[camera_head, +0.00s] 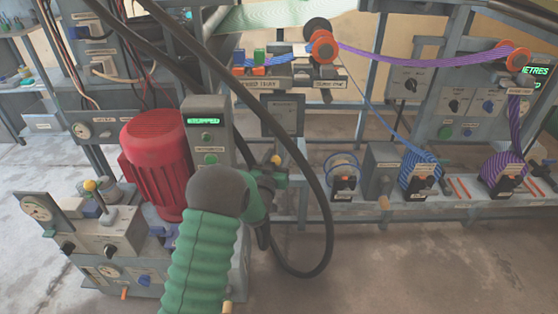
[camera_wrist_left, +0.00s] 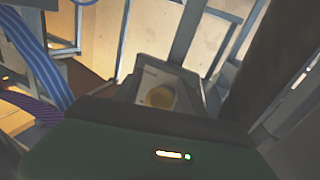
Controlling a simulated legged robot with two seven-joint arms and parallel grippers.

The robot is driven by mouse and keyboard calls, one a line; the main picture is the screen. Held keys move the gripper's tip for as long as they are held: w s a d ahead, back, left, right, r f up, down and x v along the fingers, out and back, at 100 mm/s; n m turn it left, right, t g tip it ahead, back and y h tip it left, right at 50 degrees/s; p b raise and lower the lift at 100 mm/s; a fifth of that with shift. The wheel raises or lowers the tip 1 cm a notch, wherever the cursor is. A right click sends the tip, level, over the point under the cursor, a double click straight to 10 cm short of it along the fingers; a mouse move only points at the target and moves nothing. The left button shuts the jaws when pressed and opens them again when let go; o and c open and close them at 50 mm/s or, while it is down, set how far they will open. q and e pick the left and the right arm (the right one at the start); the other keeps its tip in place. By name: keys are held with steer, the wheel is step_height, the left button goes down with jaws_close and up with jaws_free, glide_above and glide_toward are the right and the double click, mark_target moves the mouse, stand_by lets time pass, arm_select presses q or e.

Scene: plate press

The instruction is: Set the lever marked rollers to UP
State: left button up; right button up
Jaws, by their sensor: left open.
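I cannot read which lever is marked rollers. One lever with a yellow ball knob (camera_head: 90,186) stands upright on a grey control box (camera_head: 105,230) at the left of the head view. A small tan knob (camera_head: 276,160) shows at the far end of my left gripper (camera_head: 272,178). The left gripper is right of the grey control post and open; its fingers are small and partly hidden by my wrist. In the left wrist view a blurred yellow round knob (camera_wrist_left: 160,97) sits on a pale plate just beyond the gripper's dark edge. My right gripper is out of view.
A red motor (camera_head: 157,160) stands left of my arm, beside the grey post with a green display (camera_head: 203,121). A thick black hose (camera_head: 325,215) loops right of the gripper. Spools with blue and purple strips (camera_head: 420,175) line the low shelf at right. The front right floor is clear.

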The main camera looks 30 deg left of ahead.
arm_select(q)
jaws_close()
stand_by(0.3)
stand_by(1.2)
